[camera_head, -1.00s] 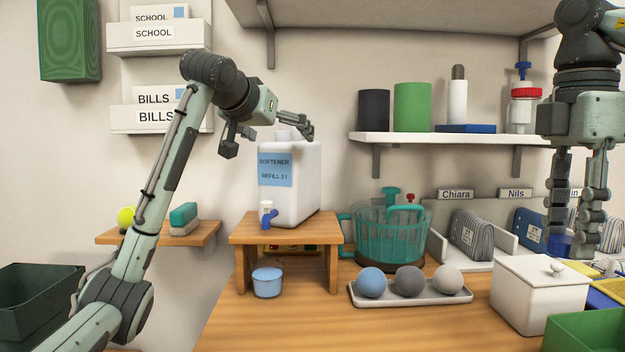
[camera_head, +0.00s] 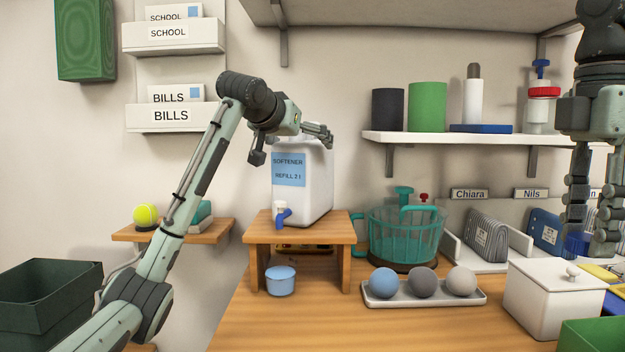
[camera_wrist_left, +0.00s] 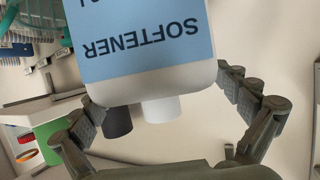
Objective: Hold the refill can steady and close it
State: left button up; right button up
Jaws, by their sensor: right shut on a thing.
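The white refill can (camera_head: 318,190), with a blue "SOFTENER REFILL" label, stands upright on the small wooden stand (camera_head: 262,229). A blue tap (camera_head: 283,217) sits low on its front. My left gripper (camera_head: 312,133) is at the can's top. In the left wrist view, the can (camera_wrist_left: 150,88) shows upside down, with a white neck (camera_wrist_left: 161,109), and the left fingers stand at its two sides; whether they press on it I cannot tell. My right gripper (camera_head: 594,238) hangs at the far right, shut on a blue thing (camera_head: 576,243) at its fingertips, which I cannot identify clearly.
A teal basket (camera_head: 405,235), a tray (camera_head: 425,299) with three balls and a white lidded box (camera_head: 545,300) stand right of the stand. A shelf (camera_head: 450,141) with bottles hangs above.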

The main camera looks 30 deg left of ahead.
pick_arm(q)
jog(key=c, duration=1.7)
jog(key=shift+r, duration=0.3)
jog(key=shift+c, duration=0.7)
jog(key=shift+f, duration=0.1)
pick_arm(e)
jog(key=shift+w, duration=0.1)
